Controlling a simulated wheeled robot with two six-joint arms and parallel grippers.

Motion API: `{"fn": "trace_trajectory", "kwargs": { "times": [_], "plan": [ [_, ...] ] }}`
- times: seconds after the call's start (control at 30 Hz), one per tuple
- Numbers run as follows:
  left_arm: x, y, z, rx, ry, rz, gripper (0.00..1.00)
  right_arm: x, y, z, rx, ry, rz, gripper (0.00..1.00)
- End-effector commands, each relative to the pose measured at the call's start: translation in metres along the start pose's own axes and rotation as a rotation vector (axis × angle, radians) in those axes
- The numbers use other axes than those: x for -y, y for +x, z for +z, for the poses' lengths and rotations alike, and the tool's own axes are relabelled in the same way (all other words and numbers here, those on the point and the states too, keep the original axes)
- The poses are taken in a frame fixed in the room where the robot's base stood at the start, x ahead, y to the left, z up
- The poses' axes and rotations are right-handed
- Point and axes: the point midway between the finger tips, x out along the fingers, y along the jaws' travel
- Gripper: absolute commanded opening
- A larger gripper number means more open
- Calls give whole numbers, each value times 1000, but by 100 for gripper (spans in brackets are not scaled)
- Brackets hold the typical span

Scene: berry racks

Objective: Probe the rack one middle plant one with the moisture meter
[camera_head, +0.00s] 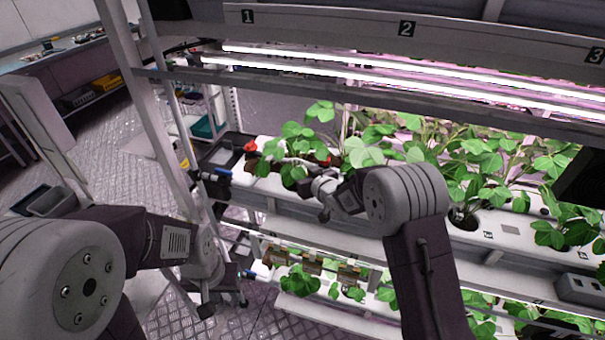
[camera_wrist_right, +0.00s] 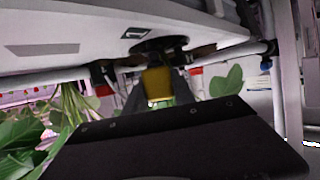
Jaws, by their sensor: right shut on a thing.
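In the right wrist view, my right gripper (camera_wrist_right: 160,98) is shut on a yellow piece, which I take to be the moisture meter (camera_wrist_right: 157,82). The yellow piece is close to a dark round opening in the white planting channel (camera_wrist_right: 75,45); whether its tip is in the opening I cannot tell. In the head view, my right gripper (camera_head: 322,200) is at the front of the upper channel, beside leafy plants (camera_head: 300,135); the meter is not clear there. My left gripper (camera_head: 224,304) hangs empty, its fingers apart, left of the lower shelf.
Bright lamp bars (camera_head: 400,75) run above the plants. A red cap (camera_head: 250,147) sits at the channel's left end. A workbench (camera_head: 70,50) stands at the far left, with open floor before it.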

Motion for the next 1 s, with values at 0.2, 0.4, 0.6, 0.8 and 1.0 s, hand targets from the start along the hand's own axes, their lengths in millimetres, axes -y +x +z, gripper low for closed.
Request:
{"fn": "trace_trajectory", "kwargs": {
  "times": [0.2, 0.4, 0.6, 0.8, 1.0],
  "plan": [
    [0, 7, 1, 0, 0, 0, 36, 0, 3, 7, -1, 0, 0, 0],
    [0, 6, 1, 0, 0, 0, 36, 0, 3, 6, -1, 0, 0, 56],
    [0, 6, 1, 0, 0, 0, 36, 0, 3, 7, 1, 0, 0, 70],
    [0, 6, 1, 0, 0, 0, 36, 0, 3, 7, 1, 0, 0, 74],
    [0, 6, 1, 0, 0, 0, 36, 0, 3, 7, 2, 0, 0, 74]
  ]
}}
